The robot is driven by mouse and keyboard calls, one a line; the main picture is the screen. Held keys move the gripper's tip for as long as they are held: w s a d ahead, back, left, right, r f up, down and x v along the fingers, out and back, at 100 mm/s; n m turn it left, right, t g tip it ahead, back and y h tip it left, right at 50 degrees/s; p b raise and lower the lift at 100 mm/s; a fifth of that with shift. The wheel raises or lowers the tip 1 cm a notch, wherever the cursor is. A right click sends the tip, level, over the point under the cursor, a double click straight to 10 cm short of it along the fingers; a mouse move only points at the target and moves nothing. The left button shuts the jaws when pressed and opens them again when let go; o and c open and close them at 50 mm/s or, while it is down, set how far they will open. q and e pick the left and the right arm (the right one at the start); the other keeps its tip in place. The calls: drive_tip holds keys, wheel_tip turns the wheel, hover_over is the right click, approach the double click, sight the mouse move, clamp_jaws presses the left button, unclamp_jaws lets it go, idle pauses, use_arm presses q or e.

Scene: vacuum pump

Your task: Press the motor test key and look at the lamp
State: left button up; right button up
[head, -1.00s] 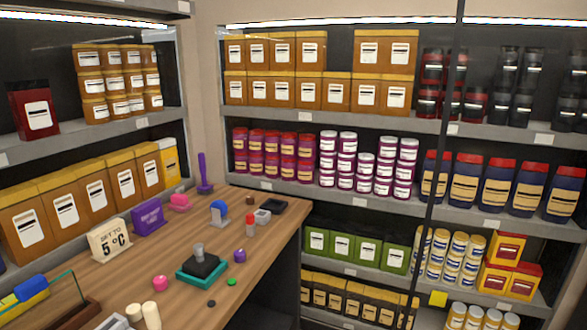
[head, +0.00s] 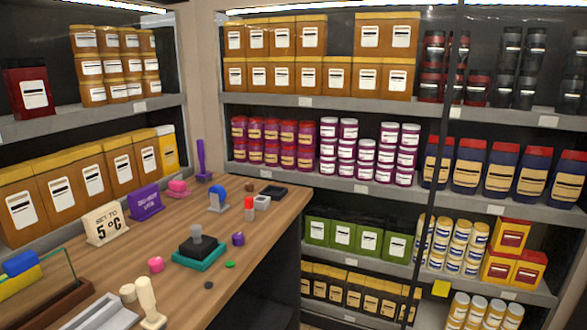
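Neither of my grippers is in the head view. I cannot tell for sure which thing is the motor test key or the lamp. On the wooden counter stands a black block with a grey cylinder on top (head: 197,240), set on a teal base (head: 183,260). Behind it are a blue round-topped piece on a grey stand (head: 217,199), an upright red piece (head: 249,208) and a small grey box (head: 262,203). A purple knob (head: 238,239), a pink knob (head: 155,265), a flat green disc (head: 230,264) and a dark disc (head: 208,285) lie near the teal base.
The wooden counter (head: 262,245) has bare room toward its right edge. Cream pieces (head: 148,301) stand in front. Stocked shelves (head: 350,110) and a dark vertical pole (head: 437,150) lie beyond.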

use_arm(q)
drive_tip(key=shift+s+f, duration=0.2)
drive_tip(key=shift+s, duration=0.2)
drive_tip(key=shift+c, duration=0.3)
clamp_jaws()
drive_tip(key=shift+a, duration=0.1)
idle(1.0)
